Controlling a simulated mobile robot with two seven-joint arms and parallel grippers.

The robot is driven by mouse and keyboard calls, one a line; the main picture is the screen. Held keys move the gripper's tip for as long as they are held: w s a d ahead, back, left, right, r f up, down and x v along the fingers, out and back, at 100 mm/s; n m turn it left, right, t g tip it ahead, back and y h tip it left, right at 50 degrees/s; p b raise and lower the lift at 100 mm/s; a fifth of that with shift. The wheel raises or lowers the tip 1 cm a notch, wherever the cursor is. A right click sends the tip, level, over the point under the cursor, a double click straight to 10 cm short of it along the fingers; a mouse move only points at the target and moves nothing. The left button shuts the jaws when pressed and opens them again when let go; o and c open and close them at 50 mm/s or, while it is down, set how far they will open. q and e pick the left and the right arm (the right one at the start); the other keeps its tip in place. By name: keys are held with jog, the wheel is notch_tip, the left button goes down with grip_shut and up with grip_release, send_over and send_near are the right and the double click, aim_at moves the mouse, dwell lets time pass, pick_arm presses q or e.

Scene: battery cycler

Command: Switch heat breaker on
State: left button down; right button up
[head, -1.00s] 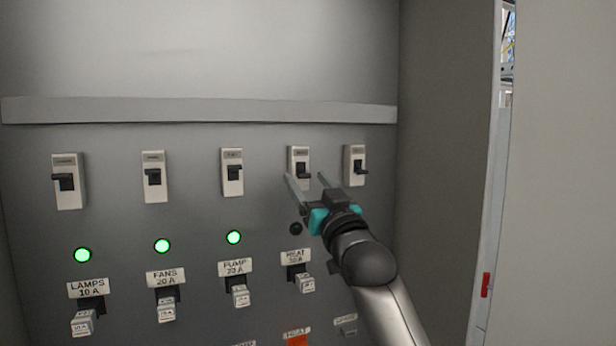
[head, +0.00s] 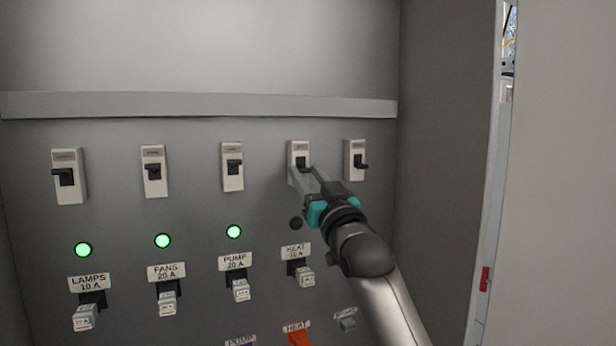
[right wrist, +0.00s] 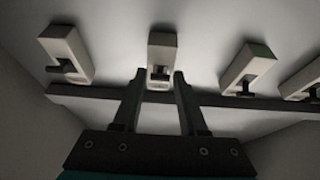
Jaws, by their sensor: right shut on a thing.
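The heat breaker (head: 298,147) is a white upright switch with a dark lever (head: 301,162), fourth from the left in the row. The round lamp (head: 296,223) below it is dark. My right gripper (head: 303,172) is at the lower part of this breaker, its fingers shut on the lever. In the right wrist view the fingertips (right wrist: 157,76) lie on either side of the lever, in front of the breaker's white body (right wrist: 162,53). The fingers partly hide the lever and the breaker's lower end. My left gripper is not in view.
Three breakers to the left have lit green lamps (head: 162,241) below them. Another breaker (head: 352,152) stands close on the right. Labelled plugs, including the HEAT one (head: 305,277), stick out below. A side wall (head: 440,150) bounds the panel at right.

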aim_at(301, 164)
grip_shut()
jog(key=shift+s+r+g+h, duration=0.15)
jog(key=shift+r+g+h, duration=0.35)
jog(key=shift+g, duration=0.8)
jog(key=g, duration=0.1)
jog(key=r+g, duration=0.1)
jog(key=g, duration=0.1)
jog(key=shift+r+h, duration=0.25)
jog(key=shift+h, duration=0.15)
jog(key=g, duration=0.1)
jog(key=r+g+h, duration=0.1)
jog(key=g, duration=0.1)
jog(key=shift+w+r+g+h, duration=0.2)
jog(key=shift+g+h, duration=0.1)
jog(key=shift+g, duration=0.9)
